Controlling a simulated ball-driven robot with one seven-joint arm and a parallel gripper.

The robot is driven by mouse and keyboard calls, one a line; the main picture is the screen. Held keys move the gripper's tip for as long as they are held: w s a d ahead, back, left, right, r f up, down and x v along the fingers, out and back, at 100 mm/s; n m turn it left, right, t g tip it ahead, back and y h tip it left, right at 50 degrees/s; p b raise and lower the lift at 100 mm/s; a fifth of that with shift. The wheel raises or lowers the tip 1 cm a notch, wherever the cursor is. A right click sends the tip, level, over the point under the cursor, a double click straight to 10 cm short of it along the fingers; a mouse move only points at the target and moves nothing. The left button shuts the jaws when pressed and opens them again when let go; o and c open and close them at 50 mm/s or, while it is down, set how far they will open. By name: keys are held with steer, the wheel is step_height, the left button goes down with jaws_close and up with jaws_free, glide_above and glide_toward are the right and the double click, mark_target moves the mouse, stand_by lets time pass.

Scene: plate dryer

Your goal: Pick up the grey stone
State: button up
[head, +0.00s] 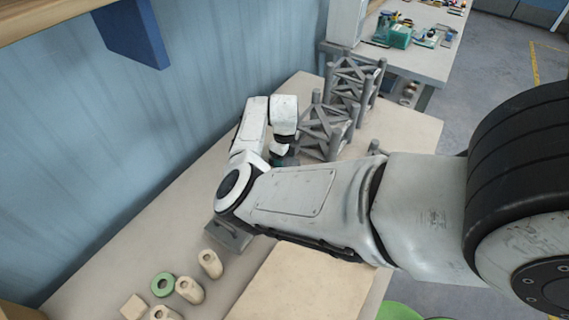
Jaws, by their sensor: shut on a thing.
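My gripper (281,155) is near the middle of the light workbench (410,130), at the end of my folded white arm. It points down, and my own arm in front hides most of its fingers. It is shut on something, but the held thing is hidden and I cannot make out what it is. I cannot clearly pick out the grey stone anywhere in view.
Grey lattice frames (325,125) stand close right of my gripper. A grey flat piece (228,236), beige rounded pieces (210,264) and a green ring (163,284) lie at the lower left. The blue wall (90,130) borders the bench; a blue bracket (135,35) hangs above.

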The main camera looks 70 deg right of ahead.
steer(key=shift+r, duration=0.2)
steer(key=shift+r, duration=0.25)
step_height(320, 180, up, 2)
steer(key=shift+r, duration=0.1)
steer(key=s+a+r+b, duration=0.3)
steer(key=s+a+r, duration=0.3)
steer(key=a+r, duration=0.4)
steer(key=a, duration=0.2)
steer(key=shift+a+b, duration=0.3)
steer(key=shift+b, duration=0.05)
steer(key=shift+s, duration=0.1)
